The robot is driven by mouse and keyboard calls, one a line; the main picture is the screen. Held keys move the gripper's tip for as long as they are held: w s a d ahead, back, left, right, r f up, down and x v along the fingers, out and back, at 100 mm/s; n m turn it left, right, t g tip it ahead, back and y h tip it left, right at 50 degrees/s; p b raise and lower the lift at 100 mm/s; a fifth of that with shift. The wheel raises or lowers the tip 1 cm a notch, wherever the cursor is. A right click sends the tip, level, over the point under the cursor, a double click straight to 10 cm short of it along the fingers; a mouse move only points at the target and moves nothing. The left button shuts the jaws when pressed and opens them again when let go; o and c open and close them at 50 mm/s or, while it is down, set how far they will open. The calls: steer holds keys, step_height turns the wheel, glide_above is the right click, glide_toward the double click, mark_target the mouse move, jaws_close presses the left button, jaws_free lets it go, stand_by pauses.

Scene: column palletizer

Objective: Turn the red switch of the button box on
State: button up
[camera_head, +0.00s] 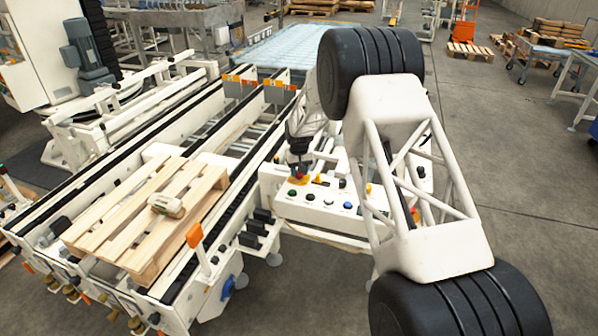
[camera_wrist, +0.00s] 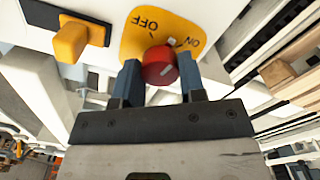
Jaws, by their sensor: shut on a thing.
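The white button box (camera_head: 313,217) stands beside the conveyor, right of the pallet. In the wrist view the red switch (camera_wrist: 159,66) is a round knob on a yellow plate (camera_wrist: 136,38) marked OFF and ON. A pale mark shows on the knob; I cannot tell for sure which label it points to. My gripper (camera_wrist: 158,80) has one dark finger on each side of the knob and is shut on it. In the head view my gripper (camera_head: 299,160) reaches down to the yellow plate at the box's left end, and the knob is mostly hidden there.
A yellow switch (camera_wrist: 70,40) on a dark base sits left of the knob in the wrist view. Green, black and blue buttons (camera_head: 348,205) line the box front. A wooden pallet (camera_head: 125,215) with a small device (camera_head: 167,206) lies on the conveyor. Open floor lies right.

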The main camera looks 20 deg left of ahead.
steer(key=m, duration=0.6)
steer(key=shift+m, duration=0.3)
stand_by(0.4)
steer(key=o, duration=0.9)
steer(key=shift+r, duration=0.1)
steer(key=shift+r, duration=3.85)
